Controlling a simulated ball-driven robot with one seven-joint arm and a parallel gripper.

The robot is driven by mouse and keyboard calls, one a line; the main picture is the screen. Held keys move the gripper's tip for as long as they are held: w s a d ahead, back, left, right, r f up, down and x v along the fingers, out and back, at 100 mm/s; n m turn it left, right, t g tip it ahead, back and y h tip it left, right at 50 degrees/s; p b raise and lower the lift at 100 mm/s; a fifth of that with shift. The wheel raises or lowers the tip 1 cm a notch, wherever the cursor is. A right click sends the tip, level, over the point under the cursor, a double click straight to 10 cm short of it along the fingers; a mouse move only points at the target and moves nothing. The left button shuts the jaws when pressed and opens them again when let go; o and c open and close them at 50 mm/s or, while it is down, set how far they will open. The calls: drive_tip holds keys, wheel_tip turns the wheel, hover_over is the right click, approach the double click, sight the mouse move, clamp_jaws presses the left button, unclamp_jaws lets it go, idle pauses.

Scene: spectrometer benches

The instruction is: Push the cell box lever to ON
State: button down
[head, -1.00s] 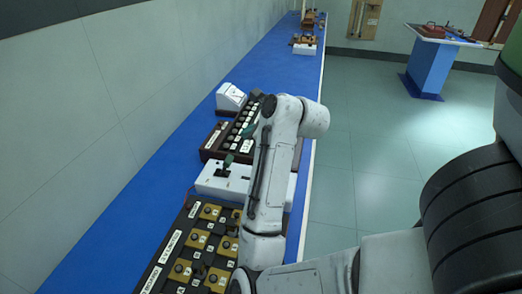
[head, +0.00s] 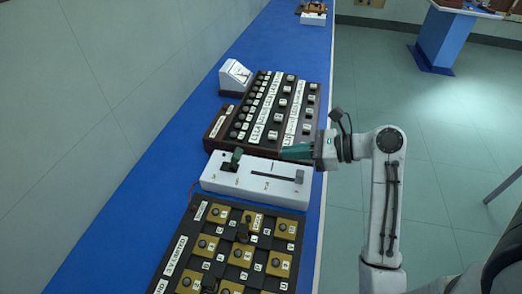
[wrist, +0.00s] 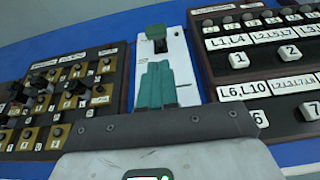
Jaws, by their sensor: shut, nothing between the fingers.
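A white box (head: 262,186) lies across the blue bench, with a dark lever tipped by a green knob (head: 237,156) near its left end. I take this to be the cell box; its small markings are unreadable. My gripper (head: 284,154) has teal fingers, shut and empty, above the box's far edge and pointing left toward the lever. In the wrist view, the shut fingers (wrist: 158,68) are over the white box (wrist: 181,65), with the green knob (wrist: 156,33) ahead of their tips. A gap shows between tips and knob there. The fingers hide part of the box.
A dark board with brass blocks (head: 235,250) stands on the near side. A brown box with rows of knobs (head: 272,110) stands close on the far side, with a white sloped meter (head: 235,76) behind it. Bare blue bench (head: 130,215) lies to the left.

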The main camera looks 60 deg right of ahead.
approach(234, 160)
drive_tip(key=w+f, duration=0.2)
drive_tip(key=w, duration=0.1)
drive_tip(key=w+d, duration=0.1)
drive_tip(key=w, duration=0.1)
drive_tip(key=shift+f, duration=0.4)
idle(0.3)
